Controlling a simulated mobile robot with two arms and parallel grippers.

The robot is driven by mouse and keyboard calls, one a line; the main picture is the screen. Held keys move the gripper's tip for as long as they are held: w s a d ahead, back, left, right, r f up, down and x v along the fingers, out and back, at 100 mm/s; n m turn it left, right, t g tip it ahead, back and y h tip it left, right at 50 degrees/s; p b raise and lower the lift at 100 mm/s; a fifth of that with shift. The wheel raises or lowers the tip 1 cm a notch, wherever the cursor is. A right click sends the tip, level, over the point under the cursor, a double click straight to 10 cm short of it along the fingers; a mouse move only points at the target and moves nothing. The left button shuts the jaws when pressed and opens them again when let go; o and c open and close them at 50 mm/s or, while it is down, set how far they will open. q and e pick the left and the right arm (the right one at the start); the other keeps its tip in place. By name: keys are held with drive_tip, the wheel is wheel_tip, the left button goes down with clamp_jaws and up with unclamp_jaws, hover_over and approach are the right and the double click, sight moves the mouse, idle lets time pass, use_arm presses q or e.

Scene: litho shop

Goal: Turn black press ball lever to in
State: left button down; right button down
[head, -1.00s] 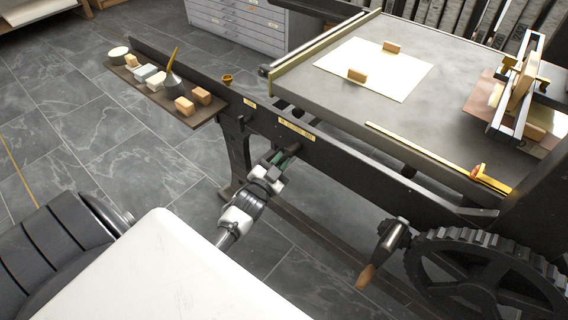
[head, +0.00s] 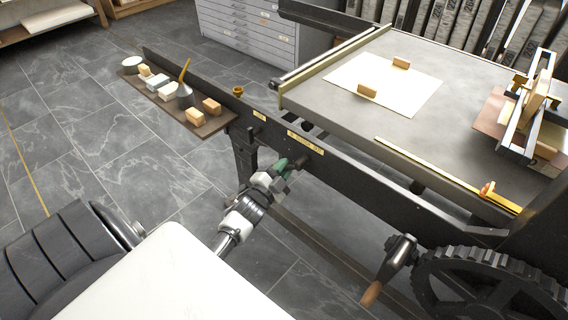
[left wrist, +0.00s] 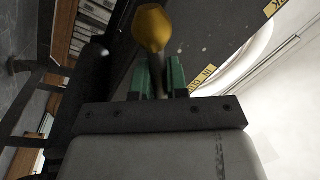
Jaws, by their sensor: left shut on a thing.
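The black press (head: 345,175) fills the right half of the head view. My left gripper (head: 283,167) is at its near side rail, below a brass label plate (head: 305,142). In the left wrist view the green fingers of my left gripper (left wrist: 158,78) are shut on the lever's thin stem. The lever's yellow-brown ball (left wrist: 152,28) stands out beyond the fingertips. In the head view the lever is mostly hidden by the gripper. My right gripper is in neither view.
A side shelf (head: 210,125) with blocks and a cone juts from the press at left. A crank handle (head: 387,270) and a large gear wheel (head: 490,285) are at lower right. The tiled floor (head: 100,150) at left is clear.

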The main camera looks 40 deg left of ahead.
use_arm(q)
drive_tip(key=c, duration=1.1)
unclamp_jaws()
drive_tip(key=shift+c, duration=0.2)
